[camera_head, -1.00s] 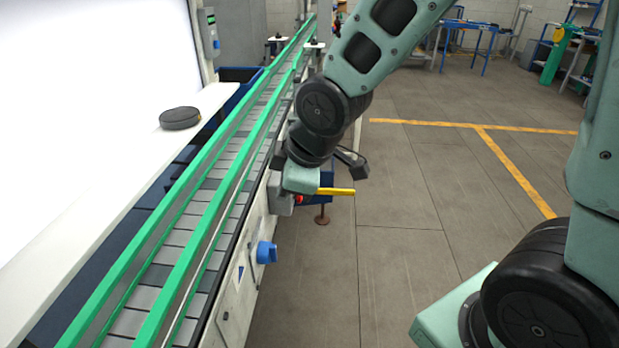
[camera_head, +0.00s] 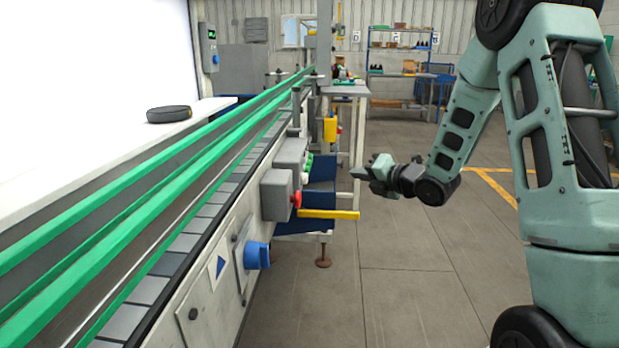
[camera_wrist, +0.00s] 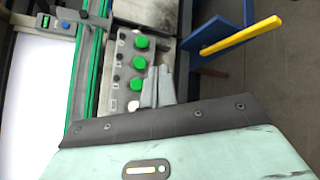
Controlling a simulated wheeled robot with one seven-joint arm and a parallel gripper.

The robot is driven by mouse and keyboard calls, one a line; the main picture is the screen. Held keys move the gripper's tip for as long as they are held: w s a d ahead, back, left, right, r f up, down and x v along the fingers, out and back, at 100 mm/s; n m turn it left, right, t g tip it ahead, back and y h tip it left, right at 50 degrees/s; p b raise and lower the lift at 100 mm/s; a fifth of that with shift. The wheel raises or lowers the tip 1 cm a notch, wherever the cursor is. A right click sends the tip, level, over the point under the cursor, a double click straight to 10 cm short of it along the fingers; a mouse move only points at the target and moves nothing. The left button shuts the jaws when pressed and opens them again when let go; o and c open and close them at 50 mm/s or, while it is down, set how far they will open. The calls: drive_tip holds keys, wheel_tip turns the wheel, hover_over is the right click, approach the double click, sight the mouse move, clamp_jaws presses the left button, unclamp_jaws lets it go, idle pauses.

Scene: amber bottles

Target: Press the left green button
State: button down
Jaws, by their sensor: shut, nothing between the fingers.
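A grey button panel (camera_wrist: 118,75) on the conveyor's side carries a row of green buttons: an upper one (camera_wrist: 141,42), a middle one (camera_wrist: 139,62) and a lower one (camera_wrist: 137,83). A white button (camera_wrist: 133,105) sits below them. I cannot tell which green button counts as the left one. In the head view the green buttons (camera_head: 309,161) look small. My gripper (camera_head: 358,173) is out over the aisle, pointing at the panel and apart from it. In the wrist view its closed, empty fingers (camera_wrist: 158,72) appear just right of the middle and lower green buttons.
A grey box with a red button (camera_head: 296,199) stands nearer than the panel. A yellow bar (camera_head: 328,214) sticks out below it. A blue knob (camera_head: 257,255) is on the conveyor's side. The green-railed conveyor (camera_head: 150,185) runs along the left. The aisle floor (camera_head: 400,290) is clear.

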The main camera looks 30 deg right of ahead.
sight(307, 171)
drive_tip(key=w+a, duration=0.5)
drive_tip(key=a, duration=0.2)
drive_tip(key=shift+a+b, duration=0.2)
drive_tip(key=shift+b, duration=0.15)
drive_tip(key=shift+a, duration=0.1)
idle(2.0)
drive_tip(key=shift+w+a+b, duration=0.25)
drive_tip(key=shift+b, duration=0.25)
